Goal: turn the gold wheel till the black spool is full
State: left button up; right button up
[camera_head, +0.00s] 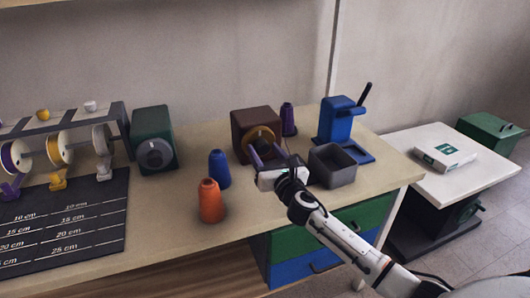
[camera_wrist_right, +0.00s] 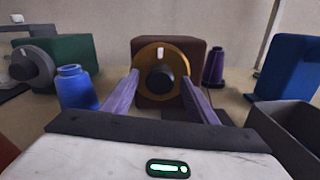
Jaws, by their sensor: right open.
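The gold wheel (camera_head: 265,133) is on the front of a brown box (camera_head: 243,119) near the back of the table. In the right wrist view the gold wheel (camera_wrist_right: 149,54) faces me, with a white mark at its top and a black round hub (camera_wrist_right: 160,78) at its centre. My right gripper (camera_head: 264,150) is open in front of the wheel. In the wrist view its two purple fingers (camera_wrist_right: 160,86) point at the wheel's left and right sides; I cannot tell whether they touch it. I cannot pick out a black spool for certain. My left gripper is out of view.
An orange cone (camera_head: 211,202) and blue cone (camera_head: 219,170) stand left of my right gripper. A grey open bin (camera_head: 334,173) and blue stand (camera_head: 338,122) are to its right. A purple cone (camera_head: 288,120) stands behind. A green box (camera_head: 152,130) with a grey wheel is further left.

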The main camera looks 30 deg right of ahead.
jog(key=c, duration=1.1)
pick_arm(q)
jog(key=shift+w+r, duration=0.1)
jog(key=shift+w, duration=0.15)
pick_arm(e)
jog(key=shift+o, duration=0.2)
jog(key=shift+m, duration=0.3)
